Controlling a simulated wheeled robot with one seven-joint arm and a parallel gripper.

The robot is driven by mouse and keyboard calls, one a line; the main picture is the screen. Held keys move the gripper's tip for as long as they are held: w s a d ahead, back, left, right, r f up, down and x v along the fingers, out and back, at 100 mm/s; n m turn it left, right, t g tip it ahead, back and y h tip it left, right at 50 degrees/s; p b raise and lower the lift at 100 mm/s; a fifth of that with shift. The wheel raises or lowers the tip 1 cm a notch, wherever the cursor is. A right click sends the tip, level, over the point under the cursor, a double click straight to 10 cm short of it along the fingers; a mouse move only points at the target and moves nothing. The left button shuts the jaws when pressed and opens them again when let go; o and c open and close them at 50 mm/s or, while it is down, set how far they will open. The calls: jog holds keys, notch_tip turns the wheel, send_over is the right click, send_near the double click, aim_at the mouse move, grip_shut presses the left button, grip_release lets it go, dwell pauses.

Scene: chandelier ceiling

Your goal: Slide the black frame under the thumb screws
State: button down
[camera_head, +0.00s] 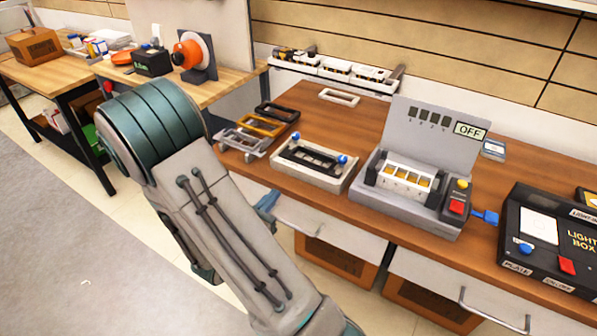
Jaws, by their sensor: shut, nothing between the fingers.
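A light-coloured fixture (290,178) stands on the wooden bench, with two blue thumb screws, one at its back left (296,136) and one at its right (343,159). A dark slotted insert (310,157) lies in the fixture between them. A black frame (276,112) stands in a rack left of the fixture, behind a gold frame (262,125) and a grey frame (244,140). My arm fills the left middle of the view, left of and in front of the fixture. I cannot make out my gripper; the arm hides what lies behind it.
A grey device (406,216) with a raised panel reading OFF stands right of the fixture. A black light box (540,234) is further right. A pale empty frame (339,96) lies on bare bench behind the fixture. Drawer handles (494,311) stick out below the bench edge.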

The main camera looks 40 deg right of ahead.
aim_at(305, 161)
jog(key=p+x, duration=0.1)
jog(key=x, duration=1.2)
jog(key=shift+d, duration=0.15)
